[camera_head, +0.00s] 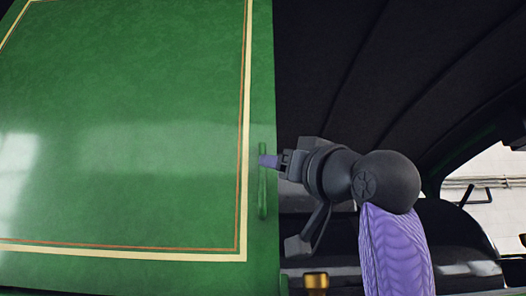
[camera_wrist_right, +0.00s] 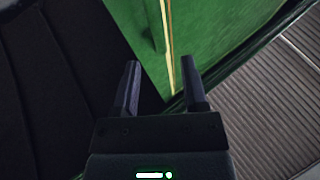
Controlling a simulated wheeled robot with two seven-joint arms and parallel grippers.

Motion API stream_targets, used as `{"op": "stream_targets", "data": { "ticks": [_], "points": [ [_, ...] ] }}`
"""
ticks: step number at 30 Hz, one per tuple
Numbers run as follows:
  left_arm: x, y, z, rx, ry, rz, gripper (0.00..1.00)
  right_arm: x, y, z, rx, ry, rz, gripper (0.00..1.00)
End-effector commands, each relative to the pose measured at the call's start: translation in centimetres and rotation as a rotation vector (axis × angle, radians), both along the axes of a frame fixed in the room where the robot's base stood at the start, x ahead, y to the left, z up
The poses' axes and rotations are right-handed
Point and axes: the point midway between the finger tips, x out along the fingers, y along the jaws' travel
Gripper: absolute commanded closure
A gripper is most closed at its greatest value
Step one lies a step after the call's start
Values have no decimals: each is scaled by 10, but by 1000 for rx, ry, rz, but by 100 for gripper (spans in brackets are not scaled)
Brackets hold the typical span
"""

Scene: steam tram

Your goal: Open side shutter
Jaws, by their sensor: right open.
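The green side shutter (camera_head: 120,130) with a cream and brown border fills the left of the head view. A slim green upright handle (camera_head: 262,195) sits near its right edge. My right gripper (camera_head: 270,161) is at the upper part of this handle, with a fingertip overlapping the shutter's edge in the picture. In the right wrist view the gripper's two fingers (camera_wrist_right: 163,78) are apart, with the green shutter (camera_wrist_right: 200,35) beyond them. A darker green strip, perhaps the handle (camera_wrist_right: 153,28), shows ahead of the fingers. Whether the fingers touch the handle cannot be told. My left gripper is out of view.
A dark curved ceiling or hood (camera_head: 400,70) lies right of the shutter. A brass fitting (camera_head: 316,282) shows at the bottom. A pale wall (camera_head: 490,180) shows at the far right. A ribbed grey surface (camera_wrist_right: 265,90) lies right in the wrist view.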

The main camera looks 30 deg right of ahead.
Motion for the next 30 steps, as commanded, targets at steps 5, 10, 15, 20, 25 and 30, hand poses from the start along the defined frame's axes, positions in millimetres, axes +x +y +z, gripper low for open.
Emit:
{"op": "stream_targets", "data": {
  "ticks": [5,10,15,20,25,30],
  "points": [
    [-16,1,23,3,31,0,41,39,2,11,-1,13,0,45],
    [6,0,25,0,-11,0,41,44,2,9,-1,10,0,45],
    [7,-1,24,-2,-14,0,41,43,2,9,-1,10,0,51],
    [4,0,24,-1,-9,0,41,43,2,9,-1,10,0,85],
    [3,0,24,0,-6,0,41,43,2,9,-1,10,0,100],
    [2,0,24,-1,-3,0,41,43,2,9,-1,10,0,100]
  ]
}}
